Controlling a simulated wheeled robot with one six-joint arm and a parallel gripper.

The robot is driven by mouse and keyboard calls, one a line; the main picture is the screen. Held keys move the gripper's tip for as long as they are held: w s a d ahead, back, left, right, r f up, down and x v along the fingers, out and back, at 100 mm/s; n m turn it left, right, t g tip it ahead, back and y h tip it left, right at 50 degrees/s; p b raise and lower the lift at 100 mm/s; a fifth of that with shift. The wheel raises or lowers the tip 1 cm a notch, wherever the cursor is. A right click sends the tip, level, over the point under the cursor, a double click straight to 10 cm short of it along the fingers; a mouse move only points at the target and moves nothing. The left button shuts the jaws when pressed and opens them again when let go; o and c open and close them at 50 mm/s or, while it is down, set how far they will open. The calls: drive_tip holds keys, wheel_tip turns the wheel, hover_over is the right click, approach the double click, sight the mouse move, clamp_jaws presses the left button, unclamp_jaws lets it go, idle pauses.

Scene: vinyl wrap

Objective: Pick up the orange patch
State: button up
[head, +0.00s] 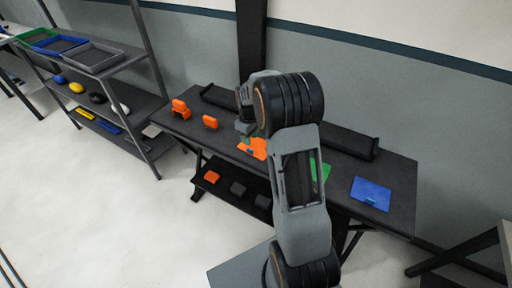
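A flat orange patch (257,151) lies on the dark table, partly hidden behind my arm, with a small blue piece at its lower edge. My gripper (244,136) is above and just left of the patch, at the end of my arm. Its fingers are small and partly hidden by the wrist, so I cannot tell whether they are open or touch anything. A flat green piece (325,171) and a flat blue patch (371,192) lie farther right on the same table.
The dark table (402,193) also holds two upright orange objects at left, one of them here (181,109), and black bars along the back. Its lower shelf has an orange block (211,177) and dark blocks. A shelf rack (146,78) with trays (92,57) stands left.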

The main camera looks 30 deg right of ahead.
sight(256, 144)
drive_tip(key=shift+s+d+f+p, duration=0.1)
drive_tip(key=shift+f+p, duration=0.3)
drive_tip(key=shift+f, duration=3.3)
drive_tip(key=shift+c, duration=0.4)
clamp_jaws()
